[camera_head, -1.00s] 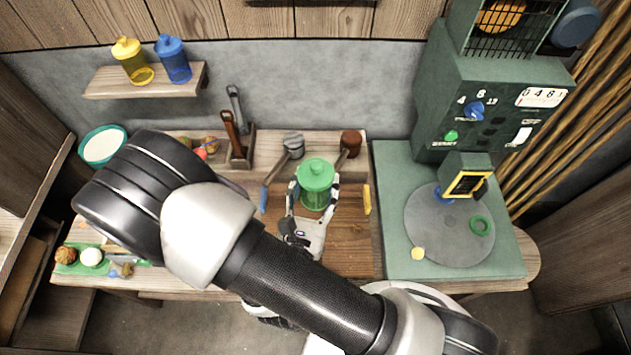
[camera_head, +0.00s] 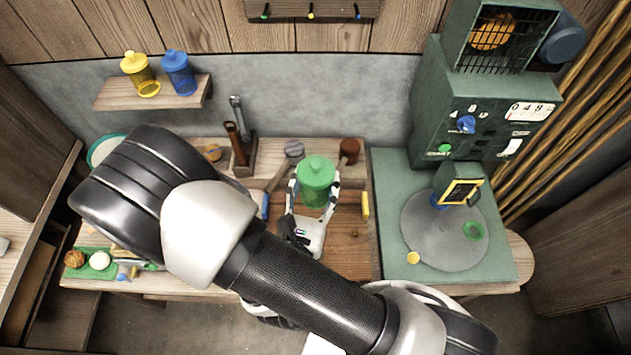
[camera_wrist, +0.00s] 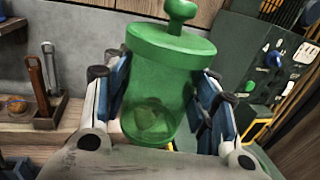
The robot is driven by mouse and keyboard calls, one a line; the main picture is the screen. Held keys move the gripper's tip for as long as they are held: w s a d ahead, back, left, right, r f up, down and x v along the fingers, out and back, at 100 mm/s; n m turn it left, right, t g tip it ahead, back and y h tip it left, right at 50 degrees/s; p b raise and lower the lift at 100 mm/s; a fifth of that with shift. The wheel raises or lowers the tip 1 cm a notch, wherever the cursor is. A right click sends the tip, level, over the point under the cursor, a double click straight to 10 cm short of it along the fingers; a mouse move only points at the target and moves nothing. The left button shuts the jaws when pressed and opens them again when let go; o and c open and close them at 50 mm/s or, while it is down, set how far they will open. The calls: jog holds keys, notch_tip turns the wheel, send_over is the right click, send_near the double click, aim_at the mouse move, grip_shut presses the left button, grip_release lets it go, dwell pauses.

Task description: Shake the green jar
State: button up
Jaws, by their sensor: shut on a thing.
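The green jar (camera_head: 316,182) is a translucent green pot with a knobbed lid, in the middle of the head view. My gripper (camera_head: 315,196) is shut on it, with a finger on each side of its body. In the wrist view the green jar (camera_wrist: 165,85) fills the centre, its lid on and slightly tilted in the picture, with something dim showing through its lower wall. My gripper (camera_wrist: 160,108) has its blue-padded fingers left and right of the jar. The jar appears held above the wooden bench; its exact height is hard to tell.
A yellow jar (camera_head: 140,74) and a blue jar (camera_head: 178,73) stand on a wall shelf (camera_head: 150,95). A green machine (camera_head: 470,110) with a round plate (camera_head: 435,235) is at right.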

notch_tip(320, 180, down, 7)
jog(key=b, duration=0.6)
jog(key=shift+f, duration=0.15)
notch_tip(320, 180, up, 7)
jog(key=p, duration=0.6)
jog(key=shift+r, duration=0.2)
notch_tip(320, 180, down, 7)
jog(key=b, duration=0.6)
jog(key=shift+f, duration=0.2)
